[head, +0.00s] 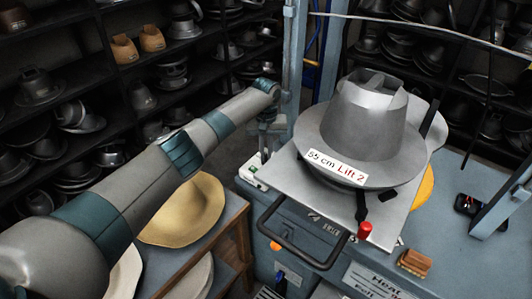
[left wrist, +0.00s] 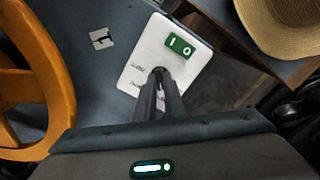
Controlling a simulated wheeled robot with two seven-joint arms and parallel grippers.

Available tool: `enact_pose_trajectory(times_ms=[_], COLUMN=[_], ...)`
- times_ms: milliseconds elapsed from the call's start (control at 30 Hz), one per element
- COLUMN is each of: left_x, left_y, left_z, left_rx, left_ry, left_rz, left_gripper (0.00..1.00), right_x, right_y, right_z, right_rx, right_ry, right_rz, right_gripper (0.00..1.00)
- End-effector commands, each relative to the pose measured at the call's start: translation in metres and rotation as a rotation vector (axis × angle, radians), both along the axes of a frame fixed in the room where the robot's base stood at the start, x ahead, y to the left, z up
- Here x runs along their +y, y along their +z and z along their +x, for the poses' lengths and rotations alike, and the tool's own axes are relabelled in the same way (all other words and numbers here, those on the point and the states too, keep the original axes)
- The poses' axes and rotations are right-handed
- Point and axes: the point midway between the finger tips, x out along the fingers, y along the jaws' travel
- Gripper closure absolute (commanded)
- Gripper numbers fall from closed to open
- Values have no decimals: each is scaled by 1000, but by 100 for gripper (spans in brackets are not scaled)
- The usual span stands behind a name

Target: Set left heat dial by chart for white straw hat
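My left arm reaches across the head view to the left side of the press, where my left gripper (head: 264,142) is small and partly hidden. In the left wrist view, the left gripper's two dark fingers (left wrist: 161,80) are close together over a white panel (left wrist: 137,82). A dark rounded knob, seemingly the left heat dial (left wrist: 159,72), shows at the fingertips and is mostly hidden. Small, unreadable print surrounds it. A green I/O switch (left wrist: 180,45) is beside it. A chart label (head: 374,280) reading "Heat" and "Felt" is cut off at the bottom. My right gripper is not visible.
A grey metal hat form (head: 363,115) labelled "55 cm Lift 2" stands on the press plate. A tan straw hat (head: 187,211) and paler hats lie on the wooden rack at left. An orange wheel (left wrist: 45,75) stands left of the panel. A brush (head: 414,263) lies at front right.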

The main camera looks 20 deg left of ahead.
Motion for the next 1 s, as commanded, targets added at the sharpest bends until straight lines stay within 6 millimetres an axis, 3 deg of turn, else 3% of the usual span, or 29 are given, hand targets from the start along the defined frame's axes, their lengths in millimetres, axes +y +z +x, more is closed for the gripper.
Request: enact_pose_trajectory(times_ms=[33, 100, 567, 767, 1000], left_x=[1, 1, 0, 0, 0], left_y=[1, 1, 7, 28, 72], left_z=[1, 1, 1, 1, 2], left_rx=[-3, -3, -4, -4, -6], left_ry=[1, 1, 1, 0, 1], left_rz=[1, 1, -1, -1, -1], left_gripper=[81, 72, 72, 72, 72], right_x=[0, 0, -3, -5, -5], right_y=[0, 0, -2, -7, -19], right_z=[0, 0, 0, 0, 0], right_rx=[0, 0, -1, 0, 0], right_ry=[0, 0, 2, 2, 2], right_rz=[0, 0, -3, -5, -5], right_gripper=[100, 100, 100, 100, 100])
